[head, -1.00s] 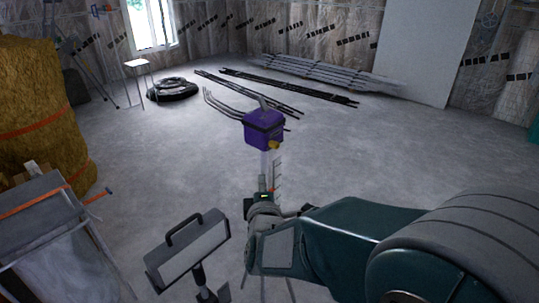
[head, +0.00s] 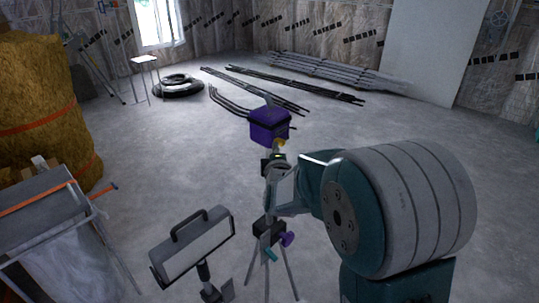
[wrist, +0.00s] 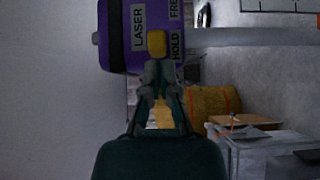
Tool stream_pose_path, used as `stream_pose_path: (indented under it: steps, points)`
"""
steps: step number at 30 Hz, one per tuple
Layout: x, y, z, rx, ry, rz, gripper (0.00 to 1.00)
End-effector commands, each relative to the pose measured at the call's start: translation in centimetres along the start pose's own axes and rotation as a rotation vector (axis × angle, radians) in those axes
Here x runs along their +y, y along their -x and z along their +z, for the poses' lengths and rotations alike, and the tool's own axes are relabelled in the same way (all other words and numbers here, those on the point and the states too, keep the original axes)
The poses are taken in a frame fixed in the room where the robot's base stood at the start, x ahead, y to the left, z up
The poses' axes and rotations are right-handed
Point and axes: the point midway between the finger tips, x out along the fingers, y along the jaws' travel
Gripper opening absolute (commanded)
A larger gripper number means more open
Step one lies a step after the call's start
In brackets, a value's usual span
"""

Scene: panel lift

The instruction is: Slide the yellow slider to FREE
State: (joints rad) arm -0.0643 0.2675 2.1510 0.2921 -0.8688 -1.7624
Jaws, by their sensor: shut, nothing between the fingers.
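The purple laser box (head: 268,124) stands on a tripod (head: 268,232) in the middle of the head view. In the wrist view the purple box (wrist: 120,40) appears turned sideways, with LASER, FREE and HOLD labels. The yellow slider (wrist: 157,42) sits beside the HOLD label, with FREE further up the picture. In the head view the yellow slider (head: 280,143) is small at the box's lower edge. My gripper (wrist: 158,66) is shut and empty, its fingertips just below the slider in the wrist view. I cannot tell whether they touch it. In the head view my gripper (head: 275,161) is below the box.
A work lamp with a handle (head: 192,245) stands at front left. A grey bench (head: 50,215) and straw bales (head: 42,115) are on the left. Pipes and bars lie on the floor behind the box. Floor to the right of the box is clear.

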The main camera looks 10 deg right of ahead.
Motion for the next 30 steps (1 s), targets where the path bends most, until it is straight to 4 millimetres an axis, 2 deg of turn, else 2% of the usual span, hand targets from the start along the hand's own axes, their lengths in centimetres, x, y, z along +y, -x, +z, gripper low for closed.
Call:
stream_pose_path:
  steps: [10,20,30]
  points:
    - [0.0,-0.2,0.2,0.000,0.000,0.000,0.00]
    - [0.0,-3.6,3.7,-0.002,0.000,0.001,0.00]
    - [0.1,-3.8,3.8,-0.001,-0.001,0.002,0.00]
